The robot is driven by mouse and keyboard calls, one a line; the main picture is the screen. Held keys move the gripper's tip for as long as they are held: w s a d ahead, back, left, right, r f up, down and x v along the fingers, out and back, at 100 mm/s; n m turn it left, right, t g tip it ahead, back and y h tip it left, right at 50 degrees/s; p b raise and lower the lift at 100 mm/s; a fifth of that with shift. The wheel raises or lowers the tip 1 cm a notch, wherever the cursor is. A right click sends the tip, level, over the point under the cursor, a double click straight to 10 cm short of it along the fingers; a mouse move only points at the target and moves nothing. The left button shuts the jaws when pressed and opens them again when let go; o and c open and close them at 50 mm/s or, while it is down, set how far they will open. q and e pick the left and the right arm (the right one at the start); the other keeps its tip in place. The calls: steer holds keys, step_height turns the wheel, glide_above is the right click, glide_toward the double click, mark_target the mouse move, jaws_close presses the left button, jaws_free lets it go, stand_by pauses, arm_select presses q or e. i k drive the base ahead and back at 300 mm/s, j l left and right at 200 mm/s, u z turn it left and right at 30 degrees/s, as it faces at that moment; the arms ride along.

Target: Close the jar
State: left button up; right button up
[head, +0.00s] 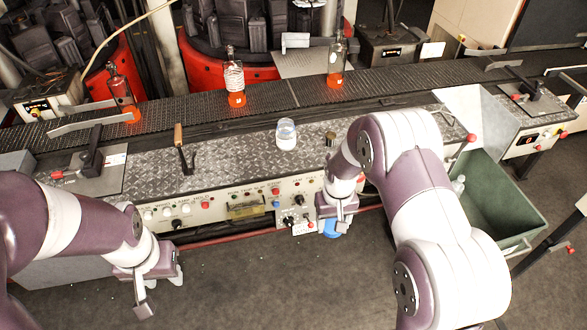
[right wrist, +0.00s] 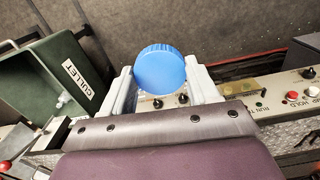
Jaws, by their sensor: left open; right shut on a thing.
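A clear glass jar (head: 286,134) with whitish contents stands upright on the metal deck, and I see no lid on it. My right gripper (head: 334,226) is shut on a blue lid (right wrist: 160,68), in front of the control panel and below the deck's front edge. In the right wrist view the ribbed blue lid sits between the two fingertips (right wrist: 162,72); in the head view the gripper partly hides it. My left gripper (head: 161,287) is open and empty over the floor at the lower left, away from the jar.
A wooden-handled tool (head: 181,148) and a small dark cylinder (head: 330,139) are on the deck, left and right of the jar. Bottles with glowing orange bases (head: 235,82) stand on the conveyor (head: 280,92) behind. A green cullet bin (head: 500,200) stands at the right.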

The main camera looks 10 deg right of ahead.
mark_target(286, 133)
steer(key=k+u, duration=0.2)
steer(key=k, duration=0.4)
steer(key=u, duration=1.1)
steer(key=i+l, duration=0.1)
steer(key=l, duration=0.35)
steer(key=i+l, duration=0.1)
steer(key=l, duration=0.35)
steer(key=i+l, duration=0.1)
steer(key=l, duration=0.35)
steer(key=i+l, duration=0.1)
steer(key=l, duration=0.3)
steer(key=i+l, duration=0.1)
steer(key=l, duration=0.35)
steer(key=i+l, duration=0.1)
steer(key=l, duration=0.35)
steer(key=i+l, duration=0.1)
steer(key=l, duration=0.35)
steer(key=i+l, duration=0.1)
steer(key=l, duration=0.35)
